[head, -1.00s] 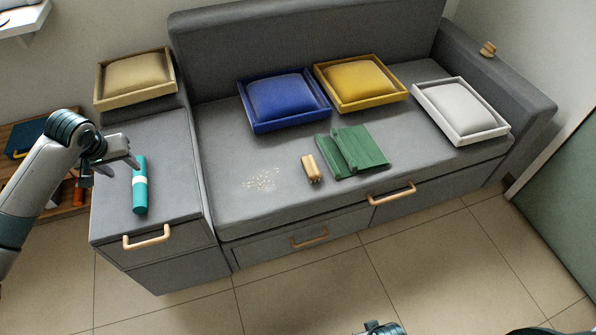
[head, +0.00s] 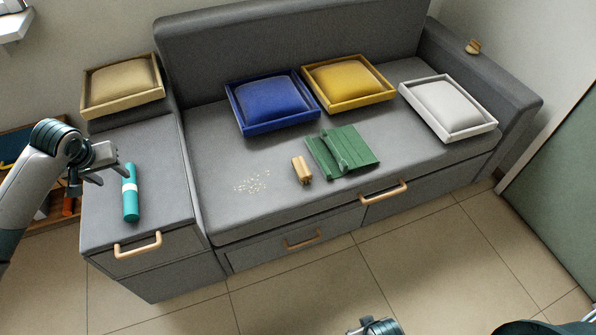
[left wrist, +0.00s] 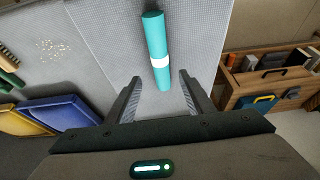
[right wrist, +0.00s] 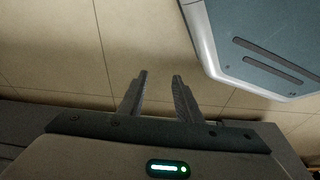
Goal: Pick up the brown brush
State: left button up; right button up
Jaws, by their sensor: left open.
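In the left wrist view the brush (left wrist: 8,56) shows at the left edge with dark bristles. My left gripper (head: 102,178) is open and empty above the left side cabinet, close to a teal cylinder with a white band (head: 130,193). In the left wrist view the cylinder (left wrist: 156,45) lies ahead of the open fingers (left wrist: 160,84). The brush is well to the right of this gripper in the head view. My right gripper (right wrist: 160,79) is open and empty, over floor tiles.
Blue (head: 270,122), yellow (head: 350,103) and white (head: 468,130) trays with cushions stand behind. A beige tray (head: 120,106) is at back left. A wooden object (head: 473,46) sits on the right armrest.

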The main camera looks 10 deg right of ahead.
jog(key=shift+s+f, duration=0.25)
jog(key=shift+s, duration=0.55)
